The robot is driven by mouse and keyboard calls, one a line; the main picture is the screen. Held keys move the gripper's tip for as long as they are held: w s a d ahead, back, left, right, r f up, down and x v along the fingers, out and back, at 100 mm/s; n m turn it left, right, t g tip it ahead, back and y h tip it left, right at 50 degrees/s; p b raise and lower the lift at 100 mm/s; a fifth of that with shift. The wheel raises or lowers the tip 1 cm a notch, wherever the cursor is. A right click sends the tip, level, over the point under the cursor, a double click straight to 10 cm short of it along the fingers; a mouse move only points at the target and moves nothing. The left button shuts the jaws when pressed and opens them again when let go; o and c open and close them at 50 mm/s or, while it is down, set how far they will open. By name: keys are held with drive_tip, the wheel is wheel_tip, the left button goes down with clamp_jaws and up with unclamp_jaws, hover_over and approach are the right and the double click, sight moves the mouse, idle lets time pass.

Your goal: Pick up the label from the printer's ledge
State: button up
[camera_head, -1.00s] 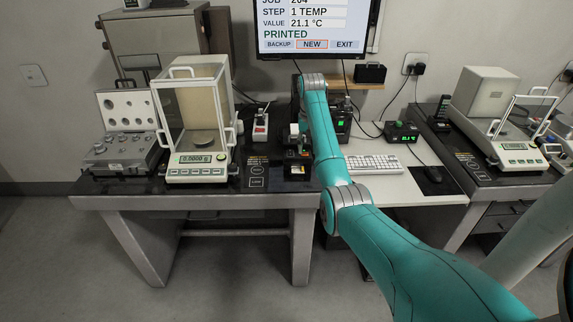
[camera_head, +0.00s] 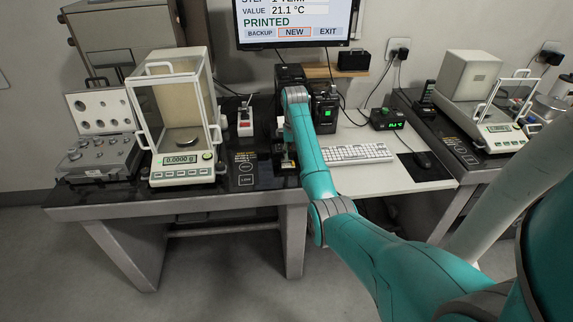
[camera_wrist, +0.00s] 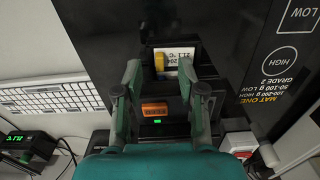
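In the wrist view the label (camera_wrist: 174,57) is a small white slip with black print and a yellow band at its left end. In the head view my arm hides most of the gripper and the label.
A balance with a glass draft shield (camera_head: 182,175) stands left of my arm, beside a weight case (camera_head: 98,155). A white keyboard (camera_head: 357,153) and a green-lit meter (camera_head: 387,119) are to the right. A monitor (camera_head: 292,22) reading PRINTED hangs behind.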

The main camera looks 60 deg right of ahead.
sight(288, 164)
wheel_tip(288, 164, down, 3)
drive_tip(key=shift+r, duration=0.1)
clamp_jaws()
